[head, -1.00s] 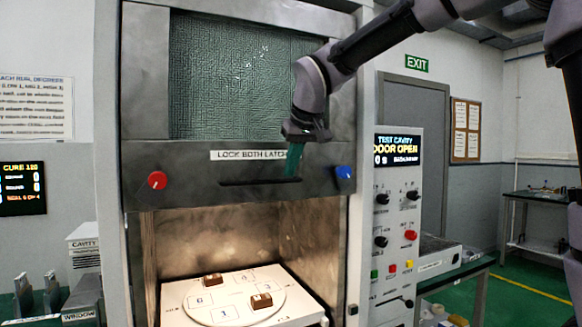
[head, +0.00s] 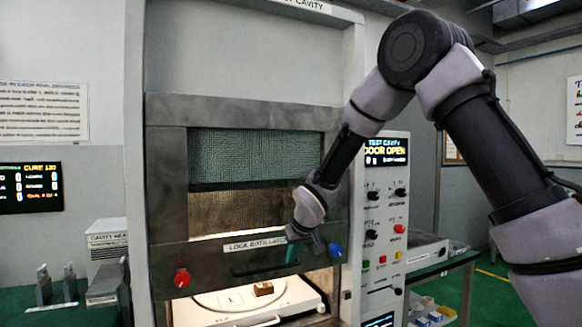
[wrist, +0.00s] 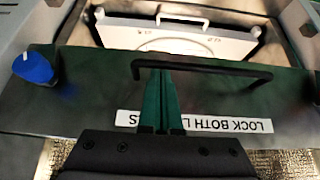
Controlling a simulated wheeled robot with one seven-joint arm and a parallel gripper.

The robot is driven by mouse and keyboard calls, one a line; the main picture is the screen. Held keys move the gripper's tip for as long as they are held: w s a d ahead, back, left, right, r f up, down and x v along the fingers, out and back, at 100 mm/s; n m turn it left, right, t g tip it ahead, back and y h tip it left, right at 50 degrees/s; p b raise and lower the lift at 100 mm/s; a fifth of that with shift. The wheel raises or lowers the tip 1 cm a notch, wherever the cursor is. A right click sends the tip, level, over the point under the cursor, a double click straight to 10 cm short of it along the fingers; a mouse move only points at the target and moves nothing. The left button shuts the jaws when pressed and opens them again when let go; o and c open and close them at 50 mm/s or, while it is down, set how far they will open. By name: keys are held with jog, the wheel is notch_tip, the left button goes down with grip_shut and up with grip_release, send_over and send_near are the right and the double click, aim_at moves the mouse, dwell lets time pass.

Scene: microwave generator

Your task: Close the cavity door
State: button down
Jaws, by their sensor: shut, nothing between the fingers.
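The cavity door (head: 168,160) is a grey metal frame with a dark mesh window, and it hangs partly lowered over the lit cavity. A gap stays below its bottom edge, where the turntable tray (head: 215,316) shows. The black bar handle (head: 255,268) runs along the door's lower rail; it also shows in the wrist view (wrist: 215,67). My gripper (head: 292,254) is at the right part of the handle. In the wrist view its green fingers (wrist: 160,90) are together, with their tips at the bar. I cannot tell whether they touch it.
A red knob (head: 182,278) and a blue knob (head: 335,251) sit at the lower door corners. The control panel (head: 386,200) stands to the right, its display reading DOOR OPEN. A brown block (head: 263,288) lies on the turntable.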

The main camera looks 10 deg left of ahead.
notch_tip(320, 180, down, 24)
jog(key=shift+r, duration=0.15)
jog(key=shift+s+d, duration=0.1)
jog(key=shift+s, duration=0.05)
